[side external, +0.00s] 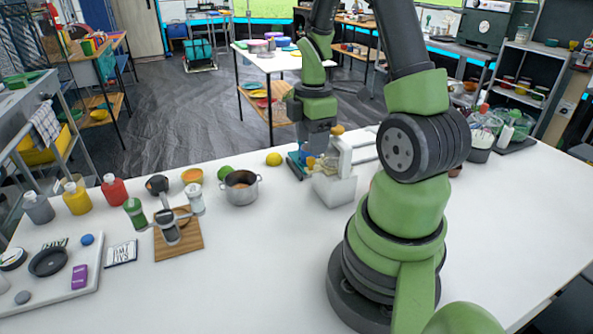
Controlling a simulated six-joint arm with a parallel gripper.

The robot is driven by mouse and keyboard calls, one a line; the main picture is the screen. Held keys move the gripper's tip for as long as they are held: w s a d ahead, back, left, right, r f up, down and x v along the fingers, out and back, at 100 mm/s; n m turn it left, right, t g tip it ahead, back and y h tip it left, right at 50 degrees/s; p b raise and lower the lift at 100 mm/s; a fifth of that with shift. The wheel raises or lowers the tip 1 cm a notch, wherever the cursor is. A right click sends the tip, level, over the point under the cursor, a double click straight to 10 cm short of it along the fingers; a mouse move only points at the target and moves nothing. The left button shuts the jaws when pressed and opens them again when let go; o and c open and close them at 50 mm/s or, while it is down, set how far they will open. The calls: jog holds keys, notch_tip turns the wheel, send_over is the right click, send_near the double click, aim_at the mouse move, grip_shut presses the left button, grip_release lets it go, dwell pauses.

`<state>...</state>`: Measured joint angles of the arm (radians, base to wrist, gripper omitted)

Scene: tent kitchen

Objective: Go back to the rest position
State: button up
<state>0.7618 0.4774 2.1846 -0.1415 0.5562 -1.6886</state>
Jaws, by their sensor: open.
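My gripper (318,147) points down over the back middle of the white table (262,270). It is open. It is just above and behind a white box-like container (334,188), close to the small items standing there. The fingertips are small and partly lost among these items, so I cannot tell whether they touch anything. My green and dark grey arm rises from its base at the right and bends back down to the gripper.
Left of my gripper are a yellow lemon (273,159), a green lime (225,173) and a steel pot (241,187). Further left are a wooden board (180,243), bottles and a white tray (60,298). Bottles in a container (482,138) stand right. The front middle is clear.

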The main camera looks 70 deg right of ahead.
jog(key=shift+r, duration=1)
jog(key=shift+w+a+r, duration=0.15)
jog(key=shift+a+r, duration=0.05)
jog(key=shift+r, duration=0.05)
jog(key=s+a+r+m+t+y, duration=0.1)
jog(key=s+a+r+m+t, duration=0.1)
jog(key=a+r+m, duration=0.4)
jog(key=s+a+r+m+t+y, duration=0.1)
jog(key=a+r+m+t, duration=0.4)
jog(key=a, duration=0.9)
notch_tip(320, 180, up, 4)
jog(key=shift+s+r+m, duration=0.15)
jog(key=shift+s+m, duration=0.55)
jog(key=shift+m, duration=0.3)
